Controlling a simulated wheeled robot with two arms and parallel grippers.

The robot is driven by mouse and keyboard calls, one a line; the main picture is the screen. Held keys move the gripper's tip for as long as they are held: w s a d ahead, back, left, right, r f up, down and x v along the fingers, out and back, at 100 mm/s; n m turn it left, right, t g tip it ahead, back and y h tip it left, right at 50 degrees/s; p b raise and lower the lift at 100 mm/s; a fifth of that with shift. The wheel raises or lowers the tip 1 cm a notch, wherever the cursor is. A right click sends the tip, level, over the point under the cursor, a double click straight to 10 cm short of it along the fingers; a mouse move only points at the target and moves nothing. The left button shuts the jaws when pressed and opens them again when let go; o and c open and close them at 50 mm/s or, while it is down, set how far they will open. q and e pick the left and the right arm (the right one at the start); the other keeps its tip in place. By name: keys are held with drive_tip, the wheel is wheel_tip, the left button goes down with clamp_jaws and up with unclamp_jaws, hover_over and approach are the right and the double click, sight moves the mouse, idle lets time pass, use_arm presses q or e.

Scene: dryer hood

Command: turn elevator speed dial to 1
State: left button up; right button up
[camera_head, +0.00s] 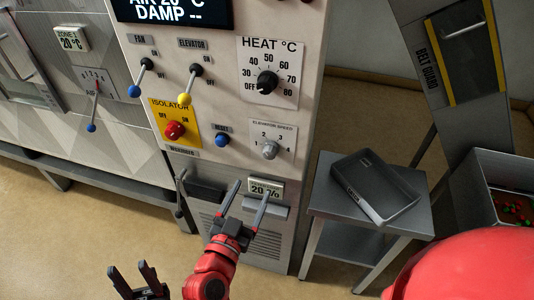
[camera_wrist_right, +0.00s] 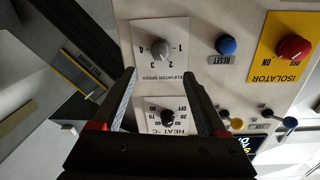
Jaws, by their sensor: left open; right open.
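The elevator speed dial (camera_head: 269,149) is a grey knob on a white plate marked 1 to 4, low on the control panel. It also shows in the right wrist view (camera_wrist_right: 159,48), upside down, just beyond the fingertips; I cannot tell which number it points at. My right gripper (camera_head: 251,188) is open and empty, below the dial in the head view and apart from it. Its two fingers (camera_wrist_right: 157,72) show in the wrist view with nothing between them. My left gripper (camera_head: 128,268) is open and empty at the lower left, away from the panel.
Near the dial are the blue reset button (camera_head: 222,140), red isolator knob (camera_head: 174,130), black heat dial (camera_head: 267,82) and yellow-tipped elevator lever (camera_head: 190,86). A small display (camera_head: 266,187) sits below. A side table (camera_head: 325,197) with a dark box (camera_head: 375,187) stands right.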

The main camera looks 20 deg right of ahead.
sight(267, 157)
drive_tip(key=p+x, duration=0.4)
drive_tip(key=x, duration=0.8)
drive_tip(key=shift+r, duration=0.15)
drive_tip(key=shift+w+d, duration=0.3)
drive_tip(key=shift+w, duration=0.05)
drive_tip(key=shift+c, duration=0.2)
clamp_jaws()
